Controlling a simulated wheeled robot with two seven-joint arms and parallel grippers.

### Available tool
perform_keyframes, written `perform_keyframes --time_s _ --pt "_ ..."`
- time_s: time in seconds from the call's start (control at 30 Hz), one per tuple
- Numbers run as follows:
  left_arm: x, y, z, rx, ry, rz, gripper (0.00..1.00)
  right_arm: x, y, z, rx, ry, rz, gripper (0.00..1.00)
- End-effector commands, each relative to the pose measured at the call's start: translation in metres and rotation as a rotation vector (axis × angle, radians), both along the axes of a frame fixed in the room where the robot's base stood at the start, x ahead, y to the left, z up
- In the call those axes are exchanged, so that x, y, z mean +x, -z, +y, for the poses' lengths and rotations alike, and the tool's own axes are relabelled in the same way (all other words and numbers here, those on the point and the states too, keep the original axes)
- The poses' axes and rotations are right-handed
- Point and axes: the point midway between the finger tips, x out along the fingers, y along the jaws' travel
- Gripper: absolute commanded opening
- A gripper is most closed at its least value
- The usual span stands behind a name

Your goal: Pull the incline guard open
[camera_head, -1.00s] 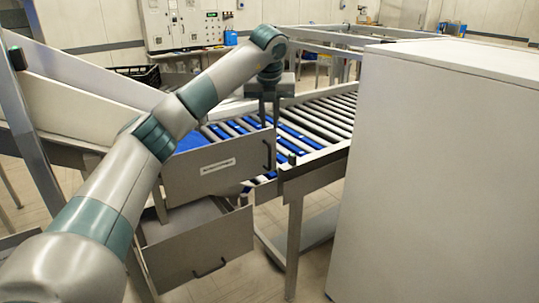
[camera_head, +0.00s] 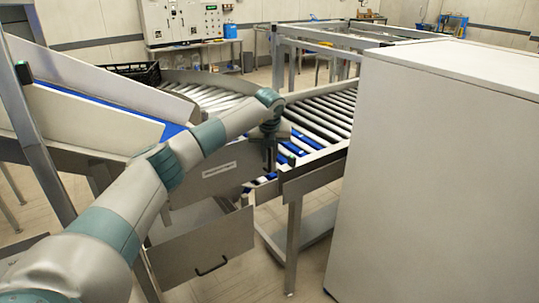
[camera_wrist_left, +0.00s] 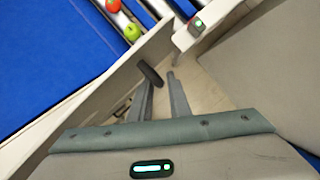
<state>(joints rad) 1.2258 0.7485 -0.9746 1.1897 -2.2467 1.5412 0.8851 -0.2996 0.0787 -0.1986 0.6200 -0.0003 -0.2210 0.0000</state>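The incline guard (camera_head: 222,183) is a grey panel with a small label, standing at the lower end of the blue incline belt (camera_wrist_left: 45,55). Its dark handle (camera_wrist_left: 150,73) shows in the left wrist view; in the head view the gripper largely covers it. My left gripper (camera_head: 269,168) is lowered at the handle, and it also shows in the left wrist view (camera_wrist_left: 161,80). Its fingers are apart, with the handle close to the left fingertip. I cannot tell whether they touch. My right gripper is in neither view.
A roller conveyor (camera_head: 325,115) runs behind the guard. A red apple (camera_wrist_left: 113,6) and a green apple (camera_wrist_left: 132,31) lie by its rollers. A lower grey panel with a handle (camera_head: 210,267) is below the guard. A large pale cabinet (camera_head: 430,180) fills the right.

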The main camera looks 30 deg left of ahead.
Motion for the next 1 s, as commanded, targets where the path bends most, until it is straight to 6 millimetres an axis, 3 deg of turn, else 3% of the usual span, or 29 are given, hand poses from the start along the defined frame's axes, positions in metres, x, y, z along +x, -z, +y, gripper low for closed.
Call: perform_keyframes --time_s 0.47,0.57,1.0 --pt "0.0037 0.0118 0.0025 0.002 0.001 0.0 0.17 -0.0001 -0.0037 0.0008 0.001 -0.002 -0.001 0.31" --pt "0.0037 0.0117 0.0024 0.002 0.001 0.0 0.0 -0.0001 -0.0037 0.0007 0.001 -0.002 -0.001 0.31" --pt "0.0016 0.0125 -0.0017 0.001 0.028 0.0 0.0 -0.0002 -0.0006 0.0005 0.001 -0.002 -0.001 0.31"
